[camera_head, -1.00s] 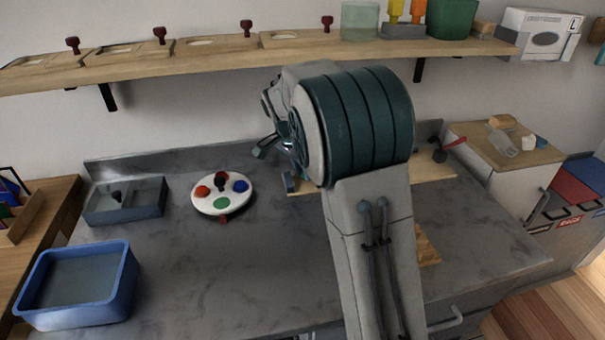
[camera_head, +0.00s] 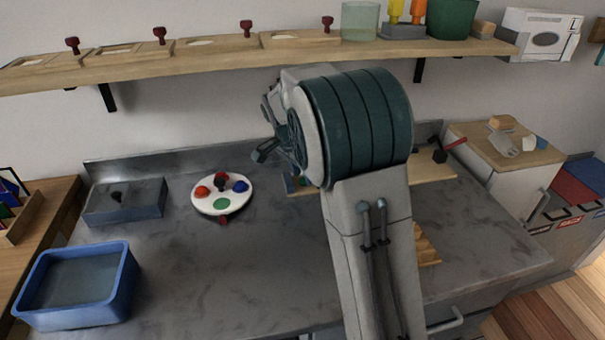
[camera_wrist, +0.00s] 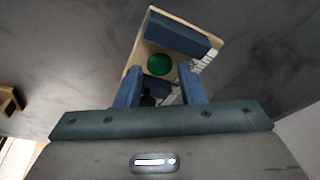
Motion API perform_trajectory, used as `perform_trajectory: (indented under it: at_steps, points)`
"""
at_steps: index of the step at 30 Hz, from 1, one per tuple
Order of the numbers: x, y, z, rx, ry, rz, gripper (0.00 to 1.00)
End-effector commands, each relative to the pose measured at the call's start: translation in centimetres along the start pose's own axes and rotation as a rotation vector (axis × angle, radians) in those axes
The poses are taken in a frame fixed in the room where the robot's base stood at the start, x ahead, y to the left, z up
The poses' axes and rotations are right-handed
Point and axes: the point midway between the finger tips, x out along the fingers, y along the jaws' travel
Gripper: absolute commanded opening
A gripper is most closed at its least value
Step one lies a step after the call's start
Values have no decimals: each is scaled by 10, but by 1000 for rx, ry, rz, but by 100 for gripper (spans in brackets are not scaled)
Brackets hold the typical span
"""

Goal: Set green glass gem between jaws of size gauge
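The green glass gem (camera_wrist: 159,64) lies on the pale wooden base of the size gauge (camera_wrist: 134,55) in the wrist view. It sits between the gauge's far blue jaw (camera_wrist: 172,34) and its near blue jaw (camera_wrist: 157,88), with visible space on the far side; I cannot tell whether it touches the near jaw. My gripper (camera_wrist: 159,72) is open, its two blue fingers apart on the left and right of the gem, with no contact visible. In the head view a bit of the green gem (camera_head: 303,181) shows below my wrist; my arm hides most of the gauge.
A round white palette (camera_head: 207,207) with red and blue gems and a green spot stands left of the arm. A grey box (camera_head: 147,203) and a blue tub (camera_head: 122,287) are further left. A shelf (camera_head: 225,57) runs above the back. The counter's front middle is clear.

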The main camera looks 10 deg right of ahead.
Motion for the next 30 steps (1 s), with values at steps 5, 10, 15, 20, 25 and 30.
perform_trajectory:
  at_steps: [5,10,15,20,25,30]
  points:
    - [-27,-1,17,-7,-1,-2,35]
    - [-38,-1,58,-7,0,-2,35]
    - [-47,0,91,-6,0,-1,35]
    - [-52,0,109,-2,0,0,35]
    - [-56,10,112,-28,-11,-3,35]
    - [-62,58,98,-192,-67,-26,35]
